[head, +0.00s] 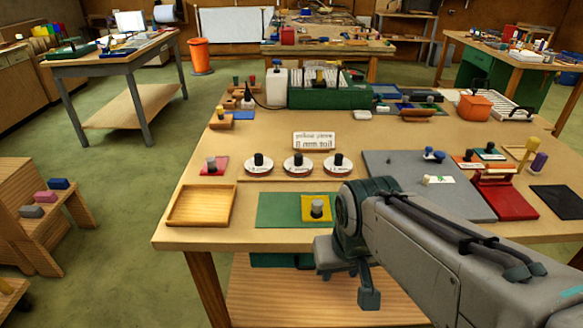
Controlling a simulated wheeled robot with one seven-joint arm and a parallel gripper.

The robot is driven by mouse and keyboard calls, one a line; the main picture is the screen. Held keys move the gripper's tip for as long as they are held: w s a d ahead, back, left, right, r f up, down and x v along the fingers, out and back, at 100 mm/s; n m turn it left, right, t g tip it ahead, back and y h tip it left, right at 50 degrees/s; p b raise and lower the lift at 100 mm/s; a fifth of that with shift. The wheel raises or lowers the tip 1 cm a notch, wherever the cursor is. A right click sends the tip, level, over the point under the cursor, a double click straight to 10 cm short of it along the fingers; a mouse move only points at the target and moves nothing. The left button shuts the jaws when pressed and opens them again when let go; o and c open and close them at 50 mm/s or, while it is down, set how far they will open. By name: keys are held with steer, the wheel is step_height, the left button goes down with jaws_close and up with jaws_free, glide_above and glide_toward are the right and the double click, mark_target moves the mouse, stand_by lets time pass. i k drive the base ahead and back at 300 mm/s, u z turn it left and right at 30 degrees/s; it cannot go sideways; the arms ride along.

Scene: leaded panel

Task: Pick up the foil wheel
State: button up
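Three round white wheels with dark knobs stand in a row near the middle of the table: a left wheel (259,168), a middle wheel (298,169) and a right wheel (338,169). They look like foil wheels, but their labels are too small to read. A sign (314,141) behind them appears to read "yellow pane" and a mm foil size; its number is unclear. My gripper (348,287) hangs at the table's front edge, nearer to me than the wheels and apart from them. Its fingers look spread, with nothing seen between them.
A wooden tray (183,221), a green mat (277,222) with a yellow pane (319,214) and grey knob, and a large grey board (400,160) surround the wheels. A green box (330,97) stands behind. My arm covers the front right.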

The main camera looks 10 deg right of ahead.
mark_target(298, 166)
steer(key=u, duration=0.5)
steer(key=i, duration=0.95)
steer(key=z, duration=0.8)
